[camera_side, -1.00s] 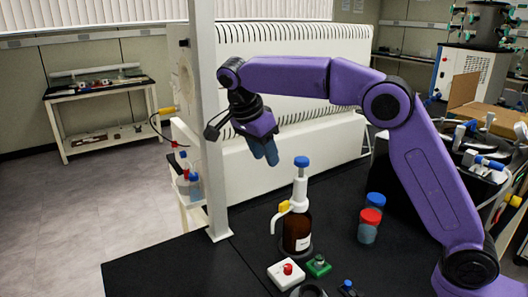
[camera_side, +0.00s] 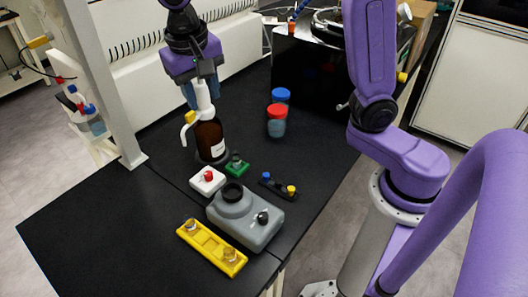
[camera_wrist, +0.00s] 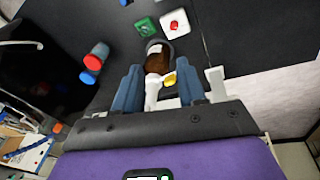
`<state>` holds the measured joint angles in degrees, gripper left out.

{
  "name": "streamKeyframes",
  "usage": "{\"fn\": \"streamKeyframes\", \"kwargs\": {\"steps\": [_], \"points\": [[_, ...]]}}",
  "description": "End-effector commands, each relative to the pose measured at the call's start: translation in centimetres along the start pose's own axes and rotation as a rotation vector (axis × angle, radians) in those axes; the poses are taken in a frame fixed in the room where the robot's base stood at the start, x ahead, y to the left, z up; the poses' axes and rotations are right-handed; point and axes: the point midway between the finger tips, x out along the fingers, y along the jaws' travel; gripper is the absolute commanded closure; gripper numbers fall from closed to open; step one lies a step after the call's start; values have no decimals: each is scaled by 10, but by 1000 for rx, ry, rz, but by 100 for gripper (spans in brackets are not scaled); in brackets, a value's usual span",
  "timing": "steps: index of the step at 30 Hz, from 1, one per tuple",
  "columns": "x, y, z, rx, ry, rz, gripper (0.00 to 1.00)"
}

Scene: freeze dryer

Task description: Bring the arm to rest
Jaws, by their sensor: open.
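My gripper (camera_side: 194,92) hangs pointing down at the top of the brown dispenser bottle (camera_side: 211,140) in the side view. Its two blue fingers are apart. In the wrist view the open fingers (camera_wrist: 161,70) stand either side of the white dispenser head (camera_wrist: 153,90), with the brown bottle (camera_wrist: 157,56) beyond. I cannot tell whether the fingers surround the pump head or stop short of it, nor whether they touch it. The bottle stands upright on the black bench (camera_side: 90,215).
Close by stand a white box with a red knob (camera_side: 208,181), a green block (camera_side: 237,165), a grey device (camera_side: 245,217) and a yellow rack (camera_side: 211,247). Red-capped (camera_side: 277,123) and blue-capped (camera_side: 281,96) containers stand behind. A white post (camera_side: 95,90) rises at left. The front-left bench is clear.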

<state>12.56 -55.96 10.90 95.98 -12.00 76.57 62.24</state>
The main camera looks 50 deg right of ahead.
Motion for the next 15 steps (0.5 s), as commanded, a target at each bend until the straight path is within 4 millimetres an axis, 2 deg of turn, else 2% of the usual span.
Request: {"fn": "streamKeyframes", "kwargs": {"steps": [1,8,15], "points": [[3,10,14,-85,-6,-15,60],[21,51,76,-499,-23,-88,60],[46,104,142,-918,-21,-167,60]]}}
